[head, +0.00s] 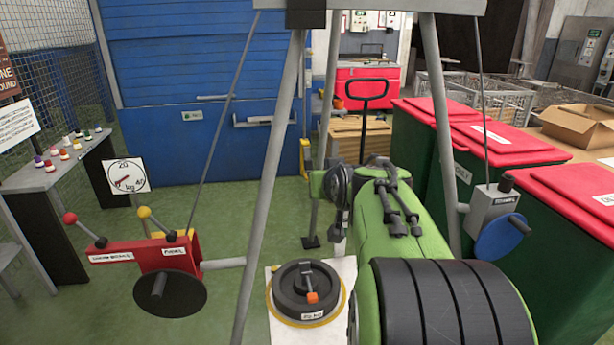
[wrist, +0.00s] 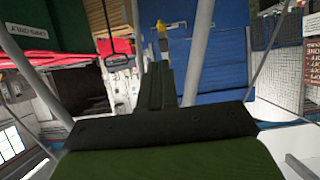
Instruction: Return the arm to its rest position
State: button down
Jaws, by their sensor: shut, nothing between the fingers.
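My green arm (head: 425,235) stretches forward through the right half of the head view, between the grey legs of a frame. In the wrist view my gripper (wrist: 160,72) has its dark fingers together, with nothing between them. The fingers point toward the blue shutter and the cluttered back of the room. In the head view I cannot clearly make out the fingertips at the far end of the arm.
A red lever box (head: 150,258), a dial (head: 127,177) and a black weight (head: 303,308) lie left of my arm. A grey box with a blue crank (head: 500,236) and red-lidded bins (head: 505,143) are to its right. Frame legs (head: 268,180) stand close. Green floor at left is open.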

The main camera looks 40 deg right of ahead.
jog(key=s+a+r+n+g+y+p, duration=0.1)
jog(key=s+a+y+p, duration=0.15)
jog(key=a, duration=0.55)
jog(key=s+a+r+n+g+y+p, duration=0.1)
jog(key=s+a+n+p, duration=0.15)
jog(key=a, duration=0.65)
jog(key=s+a+f+n+g+y+p, duration=0.1)
jog(key=s+a+p, duration=0.1)
jog(key=s+a, duration=0.3)
jog(key=s+a+f+n+g+y+p, duration=0.1)
jog(key=s+a+f+g+p, duration=0.1)
jog(key=s, duration=0.9)
jog(key=a+p, duration=0.1)
jog(key=a, duration=0.1)
jog(key=shift+a+y, duration=0.35)
jog(key=shift+a, duration=0.05)
jog(key=shift+d+r, duration=0.1)
